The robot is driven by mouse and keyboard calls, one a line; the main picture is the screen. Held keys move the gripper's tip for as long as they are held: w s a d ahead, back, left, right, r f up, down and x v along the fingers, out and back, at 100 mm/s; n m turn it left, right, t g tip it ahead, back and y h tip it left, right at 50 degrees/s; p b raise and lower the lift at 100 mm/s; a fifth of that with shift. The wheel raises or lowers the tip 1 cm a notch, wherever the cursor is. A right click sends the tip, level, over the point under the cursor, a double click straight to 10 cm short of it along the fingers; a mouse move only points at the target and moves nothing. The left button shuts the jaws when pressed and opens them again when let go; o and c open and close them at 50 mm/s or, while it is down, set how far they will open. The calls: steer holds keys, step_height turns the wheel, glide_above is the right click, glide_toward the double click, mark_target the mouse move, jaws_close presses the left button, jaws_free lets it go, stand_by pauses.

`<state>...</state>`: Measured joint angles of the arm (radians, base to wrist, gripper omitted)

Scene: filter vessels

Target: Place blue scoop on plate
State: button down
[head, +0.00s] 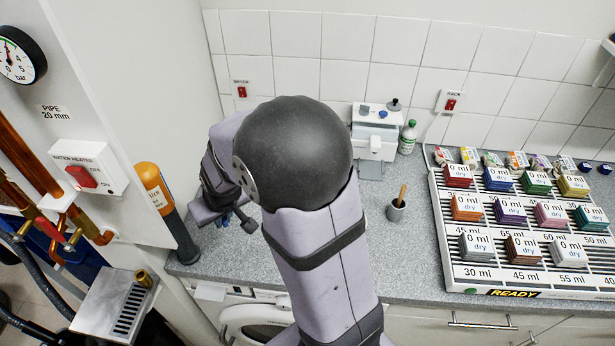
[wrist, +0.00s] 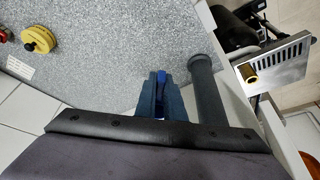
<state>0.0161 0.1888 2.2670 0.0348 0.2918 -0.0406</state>
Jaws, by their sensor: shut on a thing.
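My gripper (head: 236,222) is low over the left part of the grey worktop, partly hidden behind my own arm in the head view. In the wrist view my gripper (wrist: 161,92) is shut on the blue scoop (wrist: 162,76), of which only a small blue part shows between the dark fingers. A bit of blue also shows at the fingers in the head view; the rest of the scoop is hidden. A slotted metal plate (head: 104,304) is at the lower left, apart from the gripper. It shows at the upper right of the wrist view (wrist: 284,58), with a brass fitting on it.
An orange and black cylinder (head: 158,195) stands at the worktop's left edge, close to my gripper. The water heater panel (head: 88,172) and copper pipes are further left. A yellow object (wrist: 38,40) lies on the worktop.

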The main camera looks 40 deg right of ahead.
steer(key=w+d+r+m+h+b, duration=0.1)
steer(key=d+m+b, duration=0.2)
steer(key=d, duration=0.9)
steer(key=w+d+m+h+b, duration=0.1)
steer(key=w+d+m+b, duration=0.1)
steer(key=d, duration=1.1)
steer(key=s+d+r+m+g+h+b, duration=0.1)
steer(key=s+d+r+m+b, duration=0.1)
steer(key=s+d, duration=0.6)
steer(key=s+d+r+m+b, duration=0.15)
steer(key=s+d, duration=0.25)
steer(key=d, duration=0.8)
steer(key=shift+m, duration=0.25)
steer(key=f+p, duration=0.1)
steer(key=f, duration=0.5)
steer(key=f+p, duration=0.1)
steer(key=f, duration=0.6)
steer(key=shift+w+a+f, duration=0.2)
steer(key=shift+f, duration=0.1)
steer(key=shift+w+d+f, duration=0.15)
steer(key=shift+w+d, duration=0.1)
steer(key=shift+w+d+p, duration=0.4)
steer(key=shift+p, duration=0.35)
steer(key=shift+w+d+p, duration=0.6)
steer(key=shift+w+d, duration=0.1)
steer(key=shift+w+p, duration=0.1)
steer(key=shift+p, duration=0.2)
steer(key=shift+f, duration=0.6)
steer(key=shift+f, duration=0.1)
